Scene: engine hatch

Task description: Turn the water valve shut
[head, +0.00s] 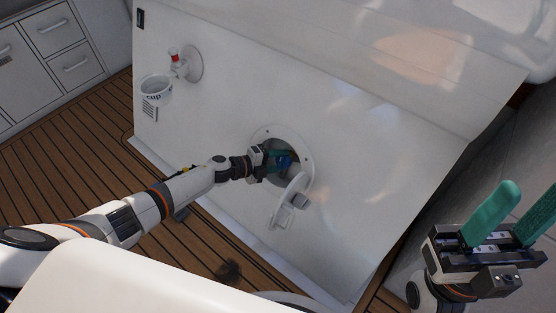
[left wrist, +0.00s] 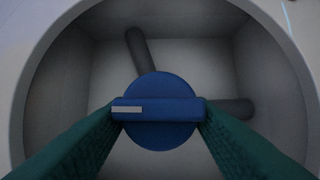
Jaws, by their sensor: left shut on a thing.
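The water valve is a round blue knob with a raised bar across it, and it shows in the left wrist view (left wrist: 158,140). It sits inside a round recess (head: 262,134) in the white panel. My left gripper (head: 284,162) reaches into the recess. In the left wrist view its green fingers are shut on the two ends of the valve's bar. The bar lies level in that view, with a pale mark on its left part. In the head view the valve is small and partly hidden by the gripper. My right gripper (head: 505,218) is open and empty at the right.
An open hatch cover (head: 290,200) hangs at the recess's lower right. Dark pipes (left wrist: 137,48) run behind the valve. The wood floor (head: 70,165) is at left.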

